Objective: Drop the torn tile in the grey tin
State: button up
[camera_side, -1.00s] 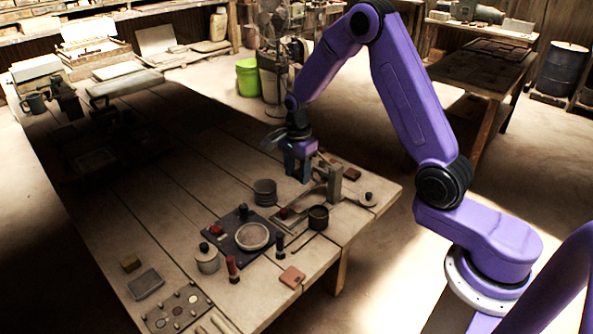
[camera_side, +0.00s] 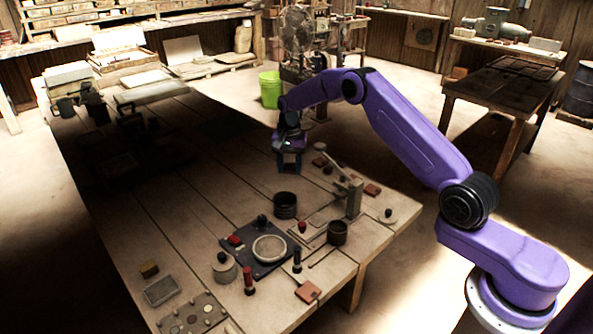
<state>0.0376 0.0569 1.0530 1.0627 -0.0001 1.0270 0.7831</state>
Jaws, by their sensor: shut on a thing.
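My gripper (camera_side: 289,168) points down over the far middle of the bench, a little behind and above the dark grey tin (camera_side: 285,206) in the side view. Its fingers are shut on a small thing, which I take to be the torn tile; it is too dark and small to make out. The tin is open-topped and upright on the bench, apart from the gripper. One terracotta tile (camera_side: 308,291) lies at the bench's front edge. Another reddish tile (camera_side: 372,190) lies near the right edge.
The bench left of the grey tin is clear.

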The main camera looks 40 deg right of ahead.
jog(key=shift+w+d+f+n, duration=0.1)
jog(key=shift+w+d+n, duration=0.05)
jog(key=shift+w+n, duration=0.35)
jog(key=shift+w+f, duration=0.15)
jog(key=shift+f, duration=2.85)
jog(key=o, duration=1.2)
notch_tip(320, 180, up, 17)
send_over(288, 172)
jog(key=w, duration=0.1)
jog(key=shift+d+r, duration=0.2)
jog(key=shift+d, duration=0.15)
